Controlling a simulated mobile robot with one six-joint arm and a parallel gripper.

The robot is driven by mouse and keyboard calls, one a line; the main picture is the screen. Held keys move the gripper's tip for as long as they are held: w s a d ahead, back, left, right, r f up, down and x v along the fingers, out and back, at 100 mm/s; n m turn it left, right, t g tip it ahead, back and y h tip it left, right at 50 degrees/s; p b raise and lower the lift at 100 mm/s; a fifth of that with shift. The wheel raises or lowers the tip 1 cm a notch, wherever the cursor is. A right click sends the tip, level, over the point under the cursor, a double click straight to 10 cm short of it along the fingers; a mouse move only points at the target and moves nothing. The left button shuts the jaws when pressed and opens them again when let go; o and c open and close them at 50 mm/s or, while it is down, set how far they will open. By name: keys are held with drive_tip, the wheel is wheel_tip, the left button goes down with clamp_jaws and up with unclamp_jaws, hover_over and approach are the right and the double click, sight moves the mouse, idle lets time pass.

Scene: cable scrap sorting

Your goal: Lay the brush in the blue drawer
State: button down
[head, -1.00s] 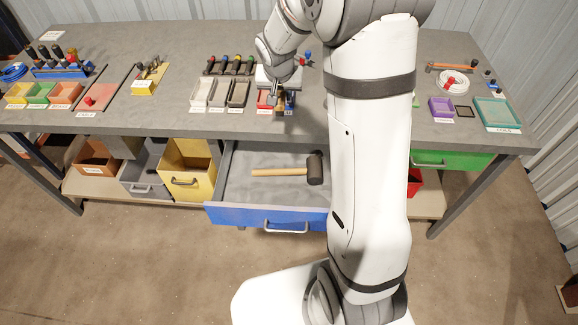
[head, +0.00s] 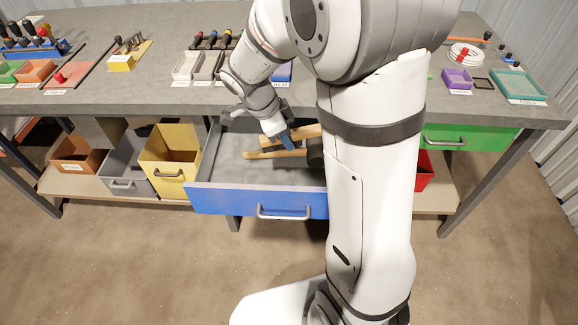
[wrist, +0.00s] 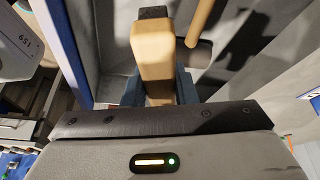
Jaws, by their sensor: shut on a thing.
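The brush (wrist: 152,48) shows in the wrist view as a light wooden block with a dark far end, between my gripper's blue fingers (wrist: 159,90). In the head view its wooden part (head: 308,131) sticks out to the right of my gripper (head: 288,142). My gripper is shut on it, over the open blue drawer (head: 240,198). My arm hides the drawer's right part. I cannot tell whether the brush touches anything in the drawer.
A hammer with a wooden handle (head: 262,154) and dark head (head: 315,152) lies in the drawer, close by the brush; its handle also shows in the wrist view (wrist: 200,22). The drawer's left and front floor is bare. A yellow bin (head: 170,160) stands left of the drawer.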

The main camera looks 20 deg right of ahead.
drive_tip(key=s+f+m+b, duration=0.1)
drive_tip(key=f, duration=0.3)
drive_tip(key=s+f+m+g+b, duration=0.1)
drive_tip(key=f, duration=0.3)
drive_tip(key=s+f+m+b, duration=0.1)
drive_tip(key=f+b, duration=0.1)
drive_tip(key=f, duration=0.3)
drive_tip(key=shift+d+f+m, duration=0.1)
drive_tip(key=shift+m, duration=0.2)
drive_tip(key=shift+f, duration=0.2)
drive_tip(key=c, duration=1.2)
unclamp_jaws()
drive_tip(key=shift+r, duration=0.1)
drive_tip(key=shift+o, duration=0.2)
drive_tip(key=shift+r, duration=0.1)
